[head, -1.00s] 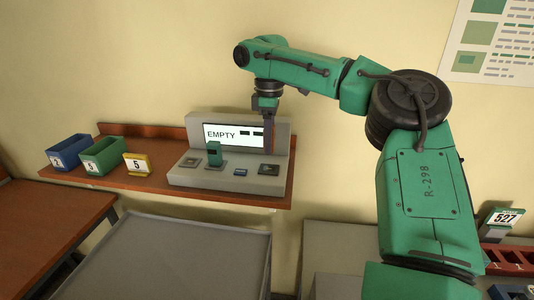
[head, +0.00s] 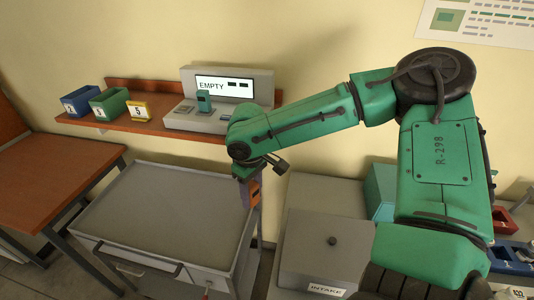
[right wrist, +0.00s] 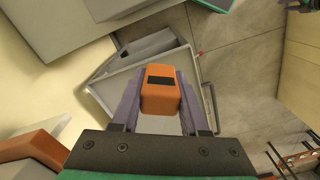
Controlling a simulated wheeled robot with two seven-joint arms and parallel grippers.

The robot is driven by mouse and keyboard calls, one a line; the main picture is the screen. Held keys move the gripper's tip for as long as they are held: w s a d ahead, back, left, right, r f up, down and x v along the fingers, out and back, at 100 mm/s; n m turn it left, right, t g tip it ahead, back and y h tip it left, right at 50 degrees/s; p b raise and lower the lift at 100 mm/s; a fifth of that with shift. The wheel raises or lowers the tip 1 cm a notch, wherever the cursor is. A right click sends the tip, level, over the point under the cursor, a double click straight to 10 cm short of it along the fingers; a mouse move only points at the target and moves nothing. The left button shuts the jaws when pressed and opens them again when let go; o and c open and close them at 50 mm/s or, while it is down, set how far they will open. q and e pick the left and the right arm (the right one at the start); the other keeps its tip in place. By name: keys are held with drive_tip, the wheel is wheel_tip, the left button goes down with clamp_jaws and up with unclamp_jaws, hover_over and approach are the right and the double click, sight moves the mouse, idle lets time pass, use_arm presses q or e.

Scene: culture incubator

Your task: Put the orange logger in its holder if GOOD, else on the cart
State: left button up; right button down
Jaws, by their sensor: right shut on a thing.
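The orange logger (right wrist: 160,98) is held between the fingers of my right gripper (right wrist: 157,100), with a dark blank-looking window on its face in the right wrist view. In the head view the logger (head: 254,191) shows at the fingertips, over the right edge of the grey cart (head: 170,205). The cart top is bare. The reader station (head: 233,85) on the shelf has a screen that reads EMPTY, with a teal-green block standing on its base. Which holder belongs to the logger cannot be told. My left gripper is out of view.
A grey INTAKE box (head: 325,250) stands right of the cart. A wooden table (head: 60,175) is at left. Red and blue racks lie far right.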

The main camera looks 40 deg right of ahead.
drive_tip(key=s+a+f+m, duration=0.3)
drive_tip(key=s+a+f, duration=0.15)
drive_tip(key=f, duration=0.25)
drive_tip(key=s+d+m, duration=0.1)
drive_tip(key=d, duration=0.3)
drive_tip(key=s+d+f+m, duration=0.1)
drive_tip(key=d+m, duration=0.1)
drive_tip(key=d, duration=0.2)
drive_tip(key=s+d+m, duration=0.1)
drive_tip(key=d, duration=0.3)
drive_tip(key=shift+s+d+f, duration=0.15)
drive_tip(key=shift+s+d, duration=0.15)
drive_tip(key=shift+d, duration=0.05)
drive_tip(key=w+a+f+n+b, duration=0.1)
drive_tip(key=a+f+n+b, duration=0.2)
drive_tip(key=a, duration=1.2)
use_arm(q)
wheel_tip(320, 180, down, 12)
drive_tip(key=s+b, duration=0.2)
drive_tip(key=b, duration=0.6)
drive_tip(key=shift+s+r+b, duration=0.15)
drive_tip(key=shift+b, duration=0.2)
use_arm(e)
wheel_tip(320, 180, down, 10)
drive_tip(key=a+n, duration=0.1)
drive_tip(key=a, duration=0.1)
drive_tip(key=shift+w+a, duration=0.25)
